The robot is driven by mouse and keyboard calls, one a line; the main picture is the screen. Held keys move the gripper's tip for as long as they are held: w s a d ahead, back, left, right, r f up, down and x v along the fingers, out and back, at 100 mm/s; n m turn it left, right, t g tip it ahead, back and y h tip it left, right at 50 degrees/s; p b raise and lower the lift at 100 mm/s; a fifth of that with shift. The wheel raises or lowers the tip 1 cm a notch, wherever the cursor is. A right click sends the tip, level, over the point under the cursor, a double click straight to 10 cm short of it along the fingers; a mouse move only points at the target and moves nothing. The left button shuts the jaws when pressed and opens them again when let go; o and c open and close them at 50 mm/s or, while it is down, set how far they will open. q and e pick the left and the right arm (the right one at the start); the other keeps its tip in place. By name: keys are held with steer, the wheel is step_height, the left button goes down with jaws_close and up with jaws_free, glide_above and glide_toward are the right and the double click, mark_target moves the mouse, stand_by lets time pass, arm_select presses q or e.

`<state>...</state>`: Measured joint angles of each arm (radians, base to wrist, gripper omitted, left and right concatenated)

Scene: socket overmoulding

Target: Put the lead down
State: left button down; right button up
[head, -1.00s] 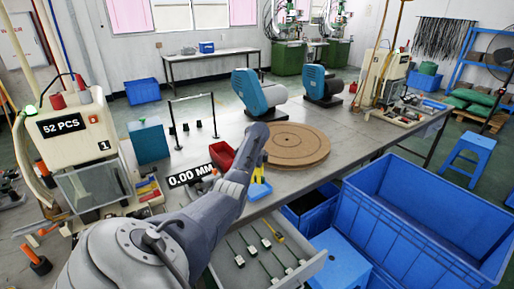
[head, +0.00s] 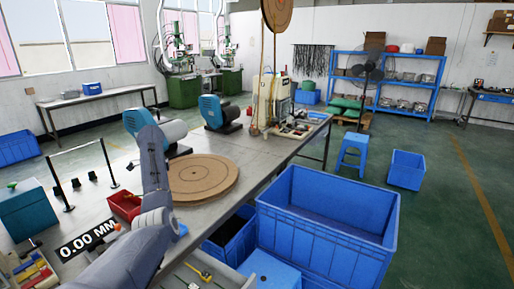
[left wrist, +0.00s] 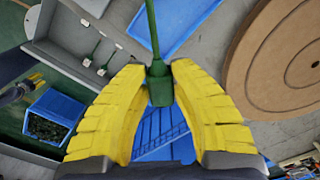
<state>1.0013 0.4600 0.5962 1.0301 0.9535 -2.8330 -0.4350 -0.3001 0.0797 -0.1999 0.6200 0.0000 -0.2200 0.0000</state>
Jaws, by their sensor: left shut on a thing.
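My left gripper (left wrist: 160,78) shows in the left wrist view with its two yellow fingers closed on the dark green end (left wrist: 160,92) of a lead. The lead's thin green cord runs up from the fingertips to the top of that view. A blue tray (left wrist: 172,25) lies beyond the fingers, and I cannot tell whether the lead touches anything below. In the head view my left arm hides its gripper and the lead.
A round brown board (head: 203,180) lies on the bench beside a red bin (head: 124,206). An open drawer (left wrist: 62,48) holds leads. A large blue crate (head: 325,215) stands on the floor beside the bench. Two teal machines (head: 214,112) stand at the back of the bench.

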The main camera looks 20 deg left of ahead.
arm_select(q)
steer(key=shift+w+d+r+n, duration=0.1)
steer(key=shift+w+n, duration=0.1)
steer(key=shift+n, duration=0.3)
steer(key=shift+w+d+n, duration=0.1)
steer(key=shift+w+n, duration=0.05)
steer(key=shift+n, duration=0.35)
steer(key=w+d+r+n, duration=1.05)
steer(key=w+r, duration=0.25)
steer(key=r, duration=0.3)
steer(key=d+r, duration=0.4)
steer(key=d, duration=0.7)
steer(key=d+r, duration=0.4)
steer(key=d, duration=0.8)
steer(key=s+d+f, duration=0.5)
steer(key=s+d, duration=0.1)
steer(key=d, duration=0.3)
steer(key=s+d+f, duration=0.5)
steer(key=s+d, duration=0.1)
steer(key=d, duration=0.3)
steer(key=s+a+f+m, duration=0.2)
steer(key=s+a+f, duration=0.2)
steer(key=s+f, duration=1)
steer(key=shift+s+f, duration=0.3)
steer(key=shift+s, duration=1.1)
